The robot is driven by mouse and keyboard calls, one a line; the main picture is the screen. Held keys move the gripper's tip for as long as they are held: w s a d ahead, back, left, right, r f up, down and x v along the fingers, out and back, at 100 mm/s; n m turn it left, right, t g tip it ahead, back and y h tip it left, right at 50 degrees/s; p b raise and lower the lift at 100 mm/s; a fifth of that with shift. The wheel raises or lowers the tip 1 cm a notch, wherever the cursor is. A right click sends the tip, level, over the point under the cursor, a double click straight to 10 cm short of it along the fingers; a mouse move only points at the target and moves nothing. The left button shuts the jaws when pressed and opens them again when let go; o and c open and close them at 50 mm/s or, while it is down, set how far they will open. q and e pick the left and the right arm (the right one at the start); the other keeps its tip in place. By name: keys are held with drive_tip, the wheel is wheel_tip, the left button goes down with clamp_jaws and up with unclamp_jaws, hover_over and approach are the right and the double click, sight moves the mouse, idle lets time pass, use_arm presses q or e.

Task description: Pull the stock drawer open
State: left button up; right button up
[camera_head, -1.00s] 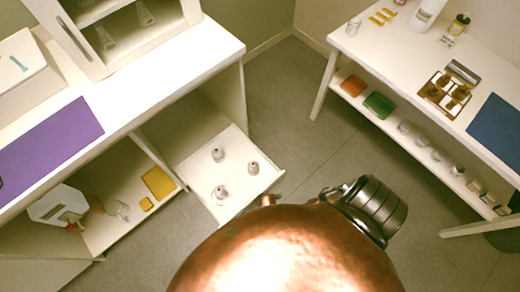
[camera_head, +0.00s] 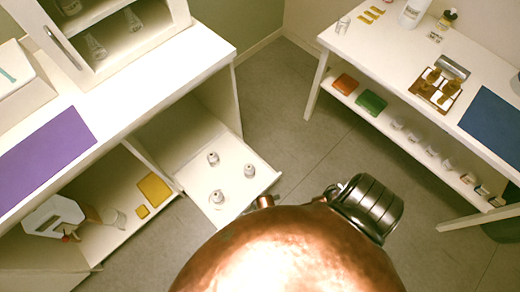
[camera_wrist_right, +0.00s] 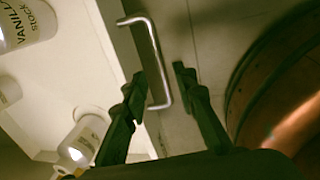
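The stock drawer (camera_head: 236,194) stands pulled out from the white cabinet, with three bottles (camera_head: 213,158) upright in it. In the right wrist view, its metal bar handle (camera_wrist_right: 154,52) sits on the outside of the drawer front (camera_wrist_right: 122,45). My right gripper (camera_wrist_right: 160,72) is open, its two dark fingers on either side of the handle bar with visible gaps. A bottle labelled "VANILLA STOCK" (camera_wrist_right: 22,25) shows inside the drawer. In the head view, my copper body hides the handle and the right gripper. My left gripper is not in view.
An open compartment left of the drawer holds yellow pieces (camera_head: 154,188) and a white container (camera_head: 52,214). A purple mat (camera_head: 42,158) lies on the cabinet top. A white table (camera_head: 392,62) stands at right. Bare floor (camera_head: 285,110) lies between.

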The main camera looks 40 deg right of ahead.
wheel_tip(320, 180, up, 8)
drive_tip(key=s, duration=0.1)
drive_tip(key=shift+s+r, duration=0.25)
drive_tip(key=shift+s, duration=0.1)
idle(0.4)
drive_tip(key=s+d+f+m+g, duration=0.1)
drive_tip(key=s+d+f+m, duration=0.6)
drive_tip(key=s+f+m, duration=0.3)
drive_tip(key=s+d+f+m+g, duration=0.1)
drive_tip(key=s+f+m, duration=0.1)
drive_tip(key=s, duration=0.5)
drive_tip(key=s+d+f+m, duration=0.1)
drive_tip(key=s+d+m, duration=0.15)
drive_tip(key=s, duration=0.35)
drive_tip(key=s+f+m+g, duration=0.1)
drive_tip(key=s+f+m, duration=0.15)
drive_tip(key=s, duration=0.45)
use_arm(q)
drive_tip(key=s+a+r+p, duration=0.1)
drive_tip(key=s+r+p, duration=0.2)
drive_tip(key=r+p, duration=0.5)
drive_tip(key=p, duration=0.5)
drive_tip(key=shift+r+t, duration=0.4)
use_arm(e)
wheel_tip(320, 180, up, 10)
drive_tip(key=s+d+t, duration=0.1)
drive_tip(key=s, duration=0.2)
drive_tip(key=shift+d+f, duration=0.2)
drive_tip(key=shift+f, duration=0.05)
